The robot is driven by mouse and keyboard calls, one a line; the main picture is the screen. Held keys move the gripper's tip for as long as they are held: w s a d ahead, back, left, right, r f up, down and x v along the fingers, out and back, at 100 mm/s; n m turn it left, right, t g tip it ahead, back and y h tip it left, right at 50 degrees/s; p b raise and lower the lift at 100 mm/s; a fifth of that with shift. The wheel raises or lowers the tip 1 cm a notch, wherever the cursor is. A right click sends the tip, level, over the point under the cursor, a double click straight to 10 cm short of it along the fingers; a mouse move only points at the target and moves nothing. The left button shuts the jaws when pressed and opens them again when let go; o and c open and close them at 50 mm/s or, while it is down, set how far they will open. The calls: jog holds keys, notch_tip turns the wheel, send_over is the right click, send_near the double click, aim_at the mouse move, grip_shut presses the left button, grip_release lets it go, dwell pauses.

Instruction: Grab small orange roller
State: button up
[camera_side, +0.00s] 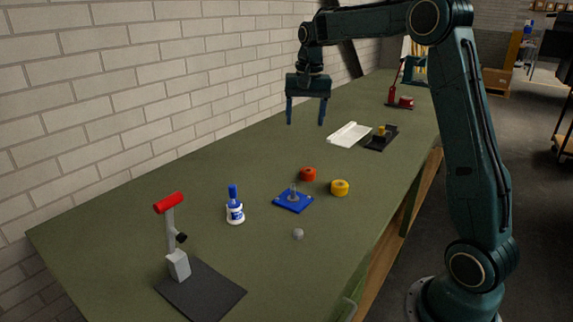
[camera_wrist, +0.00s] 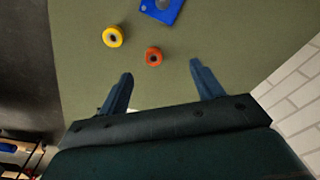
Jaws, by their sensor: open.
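The small orange roller (camera_side: 308,174) lies on the green table, between the blue plate and the yellow roller in the side view. It also shows in the wrist view (camera_wrist: 154,57), ahead of the fingertips and between their lines. My gripper (camera_side: 306,122) is open and empty, pointing down, high above the table and farther back than the roller. In the wrist view my gripper (camera_wrist: 160,70) has its two fingers wide apart, and nothing is between them.
A yellow roller (camera_side: 340,188) lies close to the orange one. A blue plate with a peg (camera_side: 293,201), a blue-and-white bottle (camera_side: 235,207) and a grey ball (camera_side: 298,234) are nearer the front. A white tray (camera_side: 348,135) and a black tray (camera_side: 380,141) lie farther back. A brick wall (camera_side: 130,90) borders the table.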

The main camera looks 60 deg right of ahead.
jog(key=w+d+f+m+g, duration=0.1)
jog(key=w+d+f+m, duration=0.1)
jog(key=d+f, duration=0.4)
jog(key=shift+w+d+f+m, duration=0.2)
jog(key=shift+w+d+m, duration=0.1)
jog(key=shift+w+d, duration=0.5)
jog(key=shift+s, duration=0.1)
send_over(308, 174)
jog(key=w+d, duration=0.2)
jog(key=shift+s+f, duration=0.15)
jog(key=shift+f, duration=2)
jog(key=shift+s+f, duration=0.1)
jog(key=shift+f, duration=2.05)
jog(key=shift+s+f, duration=0.15)
jog(key=shift+f, duration=2.45)
jog(key=c, duration=1.1)
